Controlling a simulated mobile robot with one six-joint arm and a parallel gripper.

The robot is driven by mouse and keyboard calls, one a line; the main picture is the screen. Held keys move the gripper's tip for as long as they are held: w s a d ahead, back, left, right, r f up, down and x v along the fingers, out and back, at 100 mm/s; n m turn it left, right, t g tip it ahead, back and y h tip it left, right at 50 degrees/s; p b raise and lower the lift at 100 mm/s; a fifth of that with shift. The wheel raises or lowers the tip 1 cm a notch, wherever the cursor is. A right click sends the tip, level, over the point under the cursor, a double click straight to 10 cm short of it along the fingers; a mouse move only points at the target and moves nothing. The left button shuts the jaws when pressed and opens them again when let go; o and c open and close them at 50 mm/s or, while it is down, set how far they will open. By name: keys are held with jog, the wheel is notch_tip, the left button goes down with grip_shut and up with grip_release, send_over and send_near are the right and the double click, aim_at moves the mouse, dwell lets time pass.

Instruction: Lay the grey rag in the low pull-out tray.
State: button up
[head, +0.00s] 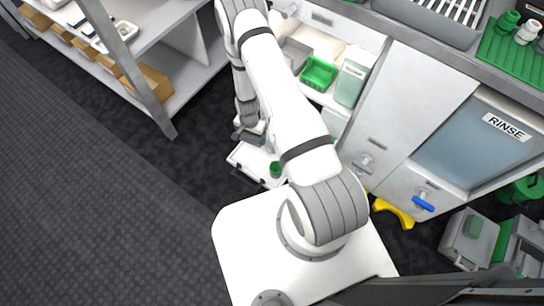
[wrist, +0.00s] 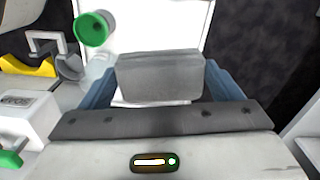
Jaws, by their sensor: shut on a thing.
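The grey rag (wrist: 160,77) shows in the wrist view as a folded, block-like piece between my fingers. My gripper (wrist: 160,82) is shut on it, with a blue-grey finger at each side. The low pull-out tray (wrist: 185,25) is white and shows beyond and below the rag. In the head view the tray (head: 248,158) sticks out low by the cabinet, partly hidden by my arm. My gripper (head: 248,134) is over or beside its far end there; the height gap is hard to judge. The rag cannot be made out clearly in the head view.
A green-topped item (wrist: 93,28) stands at the tray's left in the wrist view. A yellow part (wrist: 28,67) and a white box (wrist: 28,115) lie further left. In the head view, a shelf rack (head: 160,100) stands left, and a green bin (head: 318,73) sits in the cabinet.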

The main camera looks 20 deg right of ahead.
jog(key=m+b, duration=0.2)
jog(key=b, duration=0.1)
send_over(254, 158)
notch_tip(254, 158, down, 7)
notch_tip(254, 158, down, 10)
jog(key=b, duration=0.4)
jog(key=shift+r, duration=0.2)
jog(key=shift+f, duration=0.2)
jog(key=o, duration=0.9)
jog(key=shift+r, duration=0.1)
